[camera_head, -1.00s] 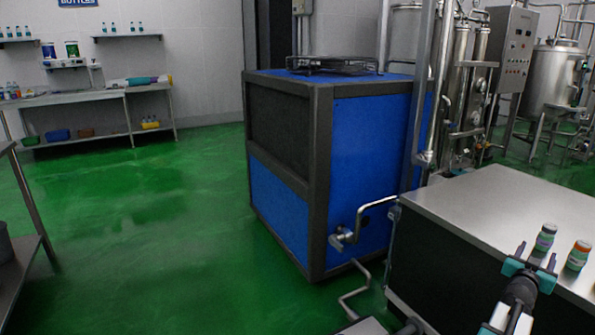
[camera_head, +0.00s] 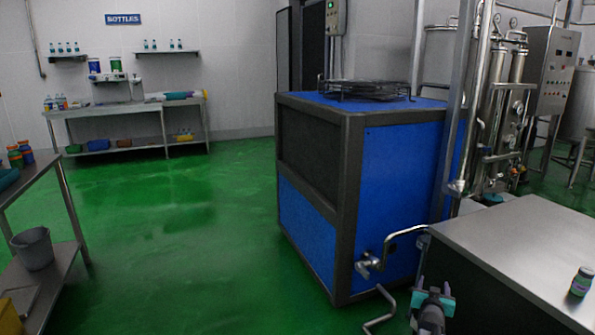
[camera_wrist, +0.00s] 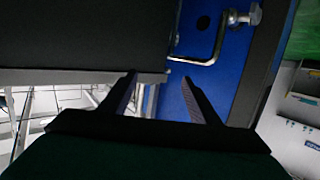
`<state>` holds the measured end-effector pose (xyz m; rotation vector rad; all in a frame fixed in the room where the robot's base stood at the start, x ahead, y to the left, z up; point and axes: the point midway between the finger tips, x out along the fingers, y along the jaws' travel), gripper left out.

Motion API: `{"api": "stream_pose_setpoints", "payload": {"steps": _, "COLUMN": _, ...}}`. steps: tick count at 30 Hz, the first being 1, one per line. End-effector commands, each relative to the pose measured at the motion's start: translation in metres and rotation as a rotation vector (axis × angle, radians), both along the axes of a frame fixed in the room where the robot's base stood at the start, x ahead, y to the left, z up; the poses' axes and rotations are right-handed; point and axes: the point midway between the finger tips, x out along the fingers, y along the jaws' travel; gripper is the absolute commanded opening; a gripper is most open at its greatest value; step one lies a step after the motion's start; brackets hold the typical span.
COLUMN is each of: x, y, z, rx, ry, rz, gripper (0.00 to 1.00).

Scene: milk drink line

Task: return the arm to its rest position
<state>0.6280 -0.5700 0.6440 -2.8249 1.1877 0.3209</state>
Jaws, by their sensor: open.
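My gripper (camera_head: 432,287) is in the lower right of the head view, in front of the dark side of the steel-topped table (camera_head: 530,240). Its jaws are apart, with nothing between them. In the wrist view my gripper (camera_wrist: 160,76) shows two separated dark fingers with an empty gap. Behind them are the dark table side and the blue cabinet (camera_wrist: 195,65).
A blue cabinet (camera_head: 402,190) with a bent pipe (camera_head: 395,245) stands close left of my gripper. A shelf table with a grey bucket (camera_head: 33,248) is at the left edge. A bench (camera_head: 130,108) stands along the back wall. The green floor (camera_head: 170,240) between is clear.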

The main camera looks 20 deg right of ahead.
Motion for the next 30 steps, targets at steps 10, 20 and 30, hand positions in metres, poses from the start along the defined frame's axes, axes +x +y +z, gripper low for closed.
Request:
{"api": "stream_pose_setpoints", "payload": {"steps": 10, "x": 0.062, "y": 0.147, "z": -0.068, "rx": 0.112, "ry": 0.152, "rz": 0.217, "gripper": 0.56}}
{"api": "stream_pose_setpoints", "payload": {"steps": 20, "x": 0.070, "y": 0.295, "z": -0.139, "rx": 0.229, "ry": 0.353, "rz": 0.422, "gripper": 0.56}}
{"api": "stream_pose_setpoints", "payload": {"steps": 30, "x": 0.019, "y": 0.440, "z": -0.210, "rx": 0.351, "ry": 0.627, "rz": 0.613, "gripper": 0.56}}
